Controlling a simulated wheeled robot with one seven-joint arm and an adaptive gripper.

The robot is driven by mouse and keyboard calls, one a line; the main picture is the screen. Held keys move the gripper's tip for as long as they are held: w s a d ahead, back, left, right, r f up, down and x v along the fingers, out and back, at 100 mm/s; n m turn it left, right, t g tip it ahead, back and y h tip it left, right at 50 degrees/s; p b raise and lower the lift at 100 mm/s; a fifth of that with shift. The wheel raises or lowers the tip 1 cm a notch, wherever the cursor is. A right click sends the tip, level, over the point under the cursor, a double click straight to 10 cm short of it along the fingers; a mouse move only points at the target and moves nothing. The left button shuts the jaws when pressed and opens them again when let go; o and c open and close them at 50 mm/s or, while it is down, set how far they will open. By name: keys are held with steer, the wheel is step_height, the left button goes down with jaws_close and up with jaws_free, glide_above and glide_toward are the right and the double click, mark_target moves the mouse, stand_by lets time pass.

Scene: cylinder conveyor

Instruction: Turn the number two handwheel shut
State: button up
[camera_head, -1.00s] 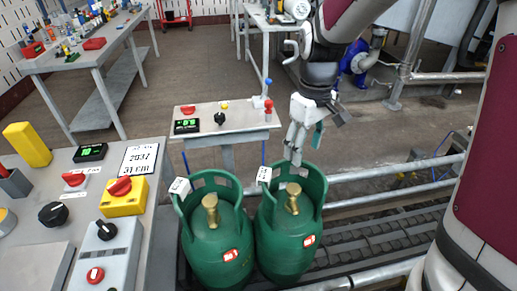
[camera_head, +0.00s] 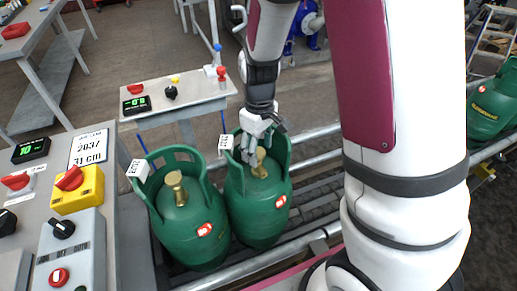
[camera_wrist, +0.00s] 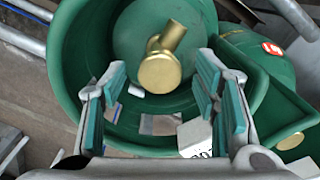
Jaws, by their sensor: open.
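Two green gas cylinders stand side by side on the conveyor: the left cylinder (camera_head: 187,225) and the right cylinder (camera_head: 256,207). Each has a collar, a white tag and a brass valve with a round handwheel on top; the tag writing is too small to read surely. The left brass handwheel (camera_head: 174,178) is clear. My gripper (camera_head: 250,153) is over the right cylinder, its fingers inside the collar beside the right brass handwheel (camera_head: 260,156). In the wrist view my gripper (camera_wrist: 160,78) is open, with the brass handwheel (camera_wrist: 159,71) between and beyond the fingertips, apart from both pads.
The collar wall (camera_wrist: 72,60) surrounds the fingers. A small control table (camera_head: 180,103) stands behind and a panel with switches (camera_head: 75,200) at left. Conveyor rails (camera_head: 318,160) run past the cylinders. Another green cylinder (camera_head: 492,108) is at far right.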

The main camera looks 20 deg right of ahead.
steer(key=shift+f, duration=0.25)
steer(key=c, duration=1.2)
steer(key=shift+o, duration=0.2)
